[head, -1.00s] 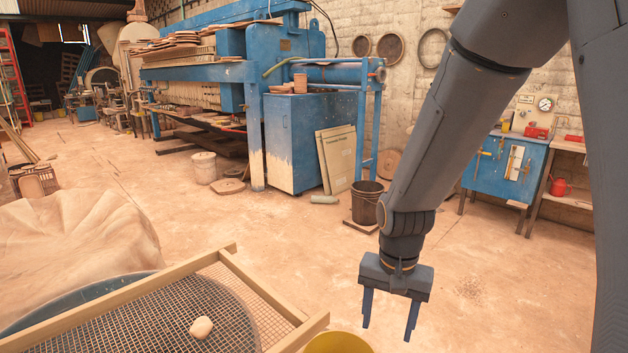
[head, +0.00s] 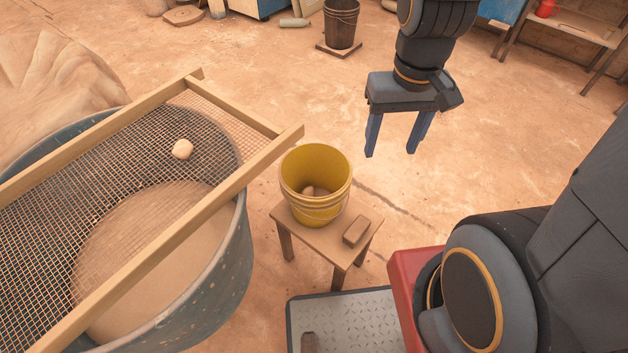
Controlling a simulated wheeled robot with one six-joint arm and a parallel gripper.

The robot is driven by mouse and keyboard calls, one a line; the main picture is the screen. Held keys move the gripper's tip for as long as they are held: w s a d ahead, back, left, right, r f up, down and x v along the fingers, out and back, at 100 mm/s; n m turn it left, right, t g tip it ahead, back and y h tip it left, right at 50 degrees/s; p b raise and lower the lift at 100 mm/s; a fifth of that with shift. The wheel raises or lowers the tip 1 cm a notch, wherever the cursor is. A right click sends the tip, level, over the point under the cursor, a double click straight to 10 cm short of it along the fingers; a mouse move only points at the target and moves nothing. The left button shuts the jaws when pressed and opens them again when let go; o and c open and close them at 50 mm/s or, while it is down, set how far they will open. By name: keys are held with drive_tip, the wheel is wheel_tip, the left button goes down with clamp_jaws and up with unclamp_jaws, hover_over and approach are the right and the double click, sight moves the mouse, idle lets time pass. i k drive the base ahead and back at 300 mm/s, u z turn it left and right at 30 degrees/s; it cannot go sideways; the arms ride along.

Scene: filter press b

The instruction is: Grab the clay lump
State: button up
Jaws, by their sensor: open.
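The sieve lies across the top of a large round grey tub (head: 232,262). My gripper (head: 391,153) is open and empty, its two blue fingers pointing down.
A yellow bucket (head: 316,212) with brownish lumps inside stands on a small wooden stool (head: 318,240), beside a brown block (head: 356,231). A metal plate (head: 345,312) lies in front. A dark bucket (head: 341,24) stands farther back. Open floor surrounds my gripper.

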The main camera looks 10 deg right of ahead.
sight(183, 149)
drive_tip(key=k, duration=1)
drive_tip(key=u, duration=1.8)
drive_tip(key=i, duration=1.45)
drive_tip(key=z, duration=1.4)
